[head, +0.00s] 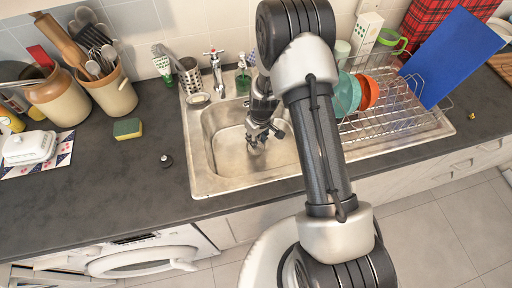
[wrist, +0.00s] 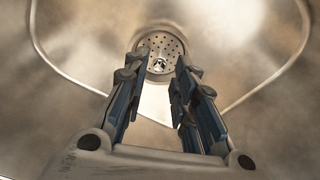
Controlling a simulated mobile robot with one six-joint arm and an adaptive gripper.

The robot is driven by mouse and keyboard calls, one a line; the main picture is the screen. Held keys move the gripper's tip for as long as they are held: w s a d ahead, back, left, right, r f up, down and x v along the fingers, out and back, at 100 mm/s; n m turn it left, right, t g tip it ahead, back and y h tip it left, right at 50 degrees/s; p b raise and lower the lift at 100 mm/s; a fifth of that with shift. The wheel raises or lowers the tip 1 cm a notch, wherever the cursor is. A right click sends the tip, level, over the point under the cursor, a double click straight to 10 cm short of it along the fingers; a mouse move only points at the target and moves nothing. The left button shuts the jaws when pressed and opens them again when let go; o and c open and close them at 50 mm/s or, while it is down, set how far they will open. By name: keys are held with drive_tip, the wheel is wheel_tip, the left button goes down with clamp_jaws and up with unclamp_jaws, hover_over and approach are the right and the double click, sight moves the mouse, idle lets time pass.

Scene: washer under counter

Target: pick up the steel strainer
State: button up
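The steel strainer (wrist: 162,48) is a round, perforated disc with a small central knob. It sits at the bottom of the sink basin, past my fingertips in the wrist view. In the head view my gripper (head: 262,131) reaches down into the basin and largely hides the strainer. In the wrist view my gripper (wrist: 161,62) is open, with a clear gap between its two fingers. The fingertips lie either side of the strainer's lower part in the picture. I cannot tell how much height separates them from it.
The steel sink (head: 198,184) has basin walls close around my gripper. A dish rack (head: 395,118) with bowls stands on the right, with a blue board (head: 452,57) leaning there. A tap (head: 215,70) stands behind the basin. A sponge (head: 128,128) lies on the left counter.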

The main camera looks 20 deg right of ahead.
drive_tip(key=f, duration=0.2)
drive_tip(key=shift+w+f, duration=0.2)
drive_tip(key=shift+f, duration=0.2)
drive_tip(key=shift+c, duration=0.4)
drive_tip(key=shift+r, duration=0.1)
clamp_jaws()
